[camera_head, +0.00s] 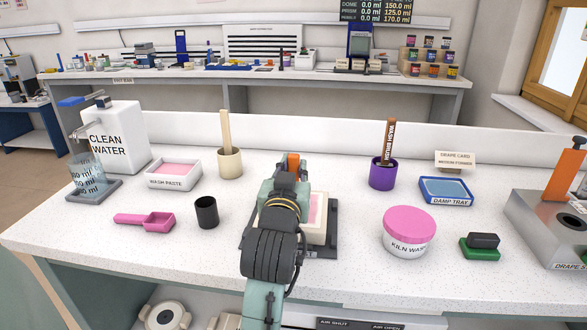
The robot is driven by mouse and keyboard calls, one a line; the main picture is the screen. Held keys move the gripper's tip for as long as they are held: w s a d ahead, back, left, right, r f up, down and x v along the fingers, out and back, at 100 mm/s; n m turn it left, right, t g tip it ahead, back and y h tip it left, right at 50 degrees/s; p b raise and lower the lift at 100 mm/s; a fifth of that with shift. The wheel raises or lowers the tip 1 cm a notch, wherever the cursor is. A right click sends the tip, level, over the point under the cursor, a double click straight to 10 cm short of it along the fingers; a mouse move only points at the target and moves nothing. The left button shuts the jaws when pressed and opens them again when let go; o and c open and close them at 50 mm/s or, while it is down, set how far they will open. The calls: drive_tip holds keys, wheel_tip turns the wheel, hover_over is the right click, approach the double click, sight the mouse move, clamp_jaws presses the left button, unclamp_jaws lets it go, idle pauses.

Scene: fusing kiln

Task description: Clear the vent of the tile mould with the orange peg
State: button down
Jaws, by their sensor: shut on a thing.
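My arm reaches over the worktop, and my gripper (293,177) is over the far part of the tile mould. An orange piece, which looks like the orange peg (293,161), shows at the gripper, and the gripper is shut on it. The tile mould (319,234) is a cream block with a pink area on top. It sits on a dark grey base (332,246). My arm hides the mould's left part and its vent. I cannot tell whether the peg touches the mould.
Left are a pink scoop (147,220), black cup (206,212), wash paste tray (173,181) and cream pot with a stick (229,163). Right are a purple brush pot (382,175), kiln wash tub (409,238), blue damp tray (445,192) and green-black block (480,249).

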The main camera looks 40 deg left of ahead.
drive_tip(key=shift+f, duration=0.15)
idle(0.3)
wheel_tip(320, 180, up, 7)
drive_tip(key=p, duration=0.6)
idle(0.6)
